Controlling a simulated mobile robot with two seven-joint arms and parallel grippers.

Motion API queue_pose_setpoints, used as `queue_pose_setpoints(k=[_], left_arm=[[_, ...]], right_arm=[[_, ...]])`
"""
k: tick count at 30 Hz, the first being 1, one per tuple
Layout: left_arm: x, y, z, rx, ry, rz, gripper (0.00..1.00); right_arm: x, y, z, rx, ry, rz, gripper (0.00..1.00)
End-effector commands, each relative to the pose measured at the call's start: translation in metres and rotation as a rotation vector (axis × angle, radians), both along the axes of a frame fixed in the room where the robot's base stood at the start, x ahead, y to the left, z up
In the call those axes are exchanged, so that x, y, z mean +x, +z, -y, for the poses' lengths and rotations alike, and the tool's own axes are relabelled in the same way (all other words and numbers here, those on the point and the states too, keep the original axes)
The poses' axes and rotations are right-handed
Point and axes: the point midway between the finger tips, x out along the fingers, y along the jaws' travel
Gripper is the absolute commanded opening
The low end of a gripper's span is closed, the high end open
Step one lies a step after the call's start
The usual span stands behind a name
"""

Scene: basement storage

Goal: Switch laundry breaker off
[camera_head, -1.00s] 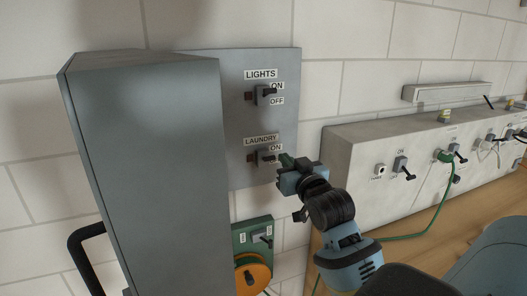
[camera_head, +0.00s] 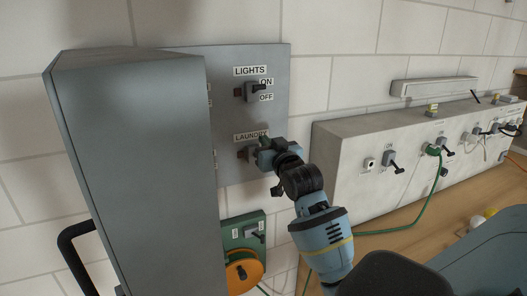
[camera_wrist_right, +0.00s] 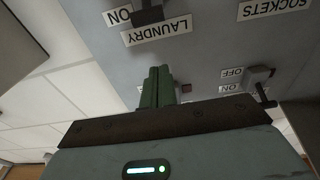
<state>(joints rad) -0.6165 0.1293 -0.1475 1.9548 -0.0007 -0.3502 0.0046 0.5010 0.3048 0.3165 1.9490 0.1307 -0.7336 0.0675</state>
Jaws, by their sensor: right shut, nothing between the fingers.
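The laundry breaker (camera_head: 246,154) is on the grey panel (camera_head: 225,120), under the LAUNDRY label (camera_head: 251,136). My right gripper (camera_head: 264,143) is shut and empty, just right of this breaker and over its ON label. It hides the lever's end, so I cannot tell the lever's position or whether it is touched. In the right wrist view the shut green fingers (camera_wrist_right: 158,88) point at the panel near the upside-down LAUNDRY label (camera_wrist_right: 158,32). My left gripper is not in view.
The lights breaker (camera_head: 251,92) is above, its lever toward ON. A large grey cabinet door (camera_head: 130,150) stands open at left. A green box with an orange reel (camera_head: 243,270) is below. A grey socket box (camera_head: 350,185) is at right. Another breaker (camera_wrist_right: 258,80) shows in the wrist view.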

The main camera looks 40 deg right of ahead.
Motion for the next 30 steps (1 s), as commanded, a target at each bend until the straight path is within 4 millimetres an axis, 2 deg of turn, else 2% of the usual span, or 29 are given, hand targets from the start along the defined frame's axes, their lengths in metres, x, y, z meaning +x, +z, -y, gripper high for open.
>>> queue_pose_setpoints(k=[8, 12, 18, 30], left_arm=[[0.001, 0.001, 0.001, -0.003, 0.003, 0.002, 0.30], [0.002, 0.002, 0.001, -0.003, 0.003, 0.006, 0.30], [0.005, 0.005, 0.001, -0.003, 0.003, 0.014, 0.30], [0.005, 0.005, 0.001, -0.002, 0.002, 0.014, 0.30]], right_arm=[[0.034, 0.004, 0.011, -0.001, 0.000, 0.000, 0.00], [0.027, -0.017, 0.008, 0.001, 0.001, -0.003, 0.00], [0.023, -0.032, 0.008, 0.000, 0.000, -0.001, 0.00], [0.022, -0.037, 0.007, -0.001, 0.000, -0.001, 0.00]])
